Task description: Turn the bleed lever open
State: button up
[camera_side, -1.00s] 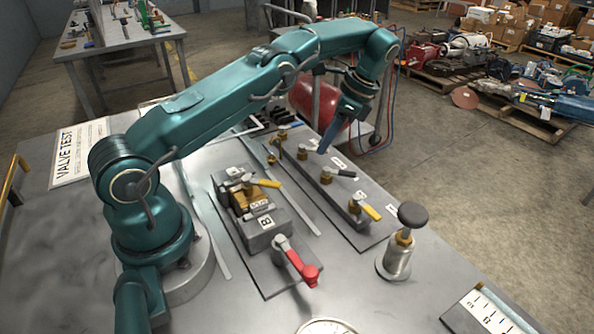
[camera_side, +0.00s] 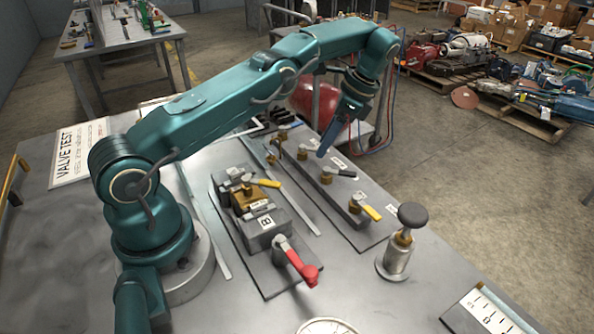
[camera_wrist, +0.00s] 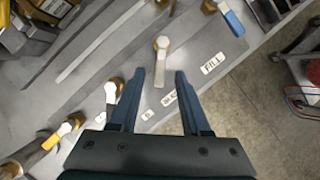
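In the wrist view, a brass valve with a pale grey lever (camera_wrist: 161,66) stands on the grey manifold, between my gripper's two blue fingers. A small label (camera_wrist: 170,97) lies beside it; its text is too blurred to read surely, so I cannot confirm this is the bleed lever. My gripper (camera_wrist: 160,73) is open, with a finger on each side of the lever and no clear contact. In the side view, my gripper (camera_side: 321,153) points down over the manifold (camera_side: 340,195), near a brass valve (camera_side: 302,153); the pale lever is hard to make out there.
Along the same manifold are a black-handled lever (camera_side: 343,172), a yellow-handled lever (camera_side: 372,212) and, in the wrist view, a blue-handled lever (camera_wrist: 231,18) near the FILL label (camera_wrist: 213,63). A valve block (camera_side: 262,232) with a red lever (camera_side: 297,263) and a black-knobbed post (camera_side: 411,216) stand nearby.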

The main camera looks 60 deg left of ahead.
jog(key=shift+s+d+m, duration=0.1)
jog(key=shift+m, duration=0.2)
jog(key=shift+s+d+m+t+y, duration=0.25)
jog(key=shift+s+m+t, duration=0.15)
jog(key=shift+m, duration=0.6)
jog(key=shift+s+d+m+t+y, duration=0.25)
jog(key=shift+s+m+t, duration=0.1)
jog(key=shift+m, duration=0.65)
jog(key=s+m, duration=0.1)
jog(key=m, duration=0.1)
jog(key=m+t, duration=0.1)
jog(key=m, duration=0.1)
jog(key=shift+s+d+t, duration=0.15)
jog(key=shift+s+t, duration=0.1)
jog(key=shift+s, duration=0.15)
jog(key=shift+d+r, duration=0.1)
jog(key=shift+r, duration=0.1)
jog(key=s+d+r+n+t, duration=0.1)
jog(key=s+d+r+t, duration=0.1)
jog(key=r, duration=0.4)
jog(key=s+d+r+n+t, duration=0.1)
jog(key=s+r, duration=0.2)
jog(key=r, duration=0.4)
jog(key=s+d+f+n+t+h, duration=0.2)
jog(key=s+d+n, duration=0.4)
jog(key=s+n, duration=0.5)
jog(key=shift+s+d+f+n+t+h, duration=0.2)
jog(key=shift+d+f+n+t+h, duration=0.3)
jog(key=shift+n+h, duration=1.05)
